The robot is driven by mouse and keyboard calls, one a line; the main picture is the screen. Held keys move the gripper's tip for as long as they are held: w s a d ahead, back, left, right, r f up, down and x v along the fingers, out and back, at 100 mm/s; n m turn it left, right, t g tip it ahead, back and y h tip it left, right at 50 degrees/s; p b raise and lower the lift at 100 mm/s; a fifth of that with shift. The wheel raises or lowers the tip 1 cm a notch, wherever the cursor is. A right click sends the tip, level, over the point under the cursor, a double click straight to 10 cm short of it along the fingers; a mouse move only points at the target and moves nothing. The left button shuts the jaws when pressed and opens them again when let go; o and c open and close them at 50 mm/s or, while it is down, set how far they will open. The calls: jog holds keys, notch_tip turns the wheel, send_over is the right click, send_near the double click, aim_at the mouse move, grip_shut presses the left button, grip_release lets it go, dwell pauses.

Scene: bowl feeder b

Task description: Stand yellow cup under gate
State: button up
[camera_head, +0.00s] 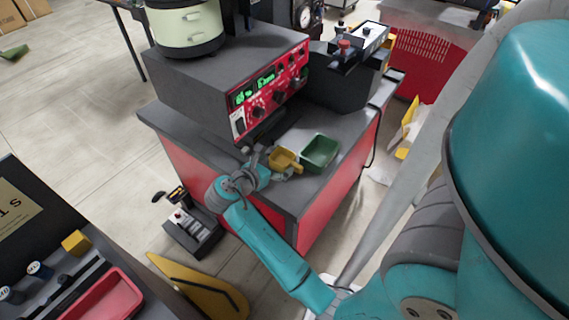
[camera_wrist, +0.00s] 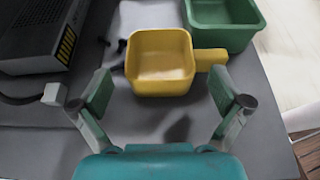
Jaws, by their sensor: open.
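The yellow cup (camera_wrist: 160,62) is a square scoop with a stub handle pointing right in the wrist view. It sits upright and looks empty on the grey bench top, and it also shows in the head view (camera_head: 283,159). My gripper (camera_wrist: 165,105) is open, its two pads spread wide on the near side of the cup, with nothing between them. I cannot tell from these frames which part is the gate; a dark chute-like part (camera_head: 268,128) sticks out at the foot of the red control panel (camera_head: 270,88).
A green tray (camera_wrist: 225,22) stands just beyond the cup's handle, close to it. A grey box with yellow slots (camera_wrist: 45,30) and a white plug (camera_wrist: 54,94) lie left in the wrist view. The feeder bowl (camera_head: 185,25) is on top of the grey housing. The bench's front edge is near.

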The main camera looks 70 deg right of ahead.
jog(key=shift+r, duration=0.1)
jog(key=c, duration=1.5)
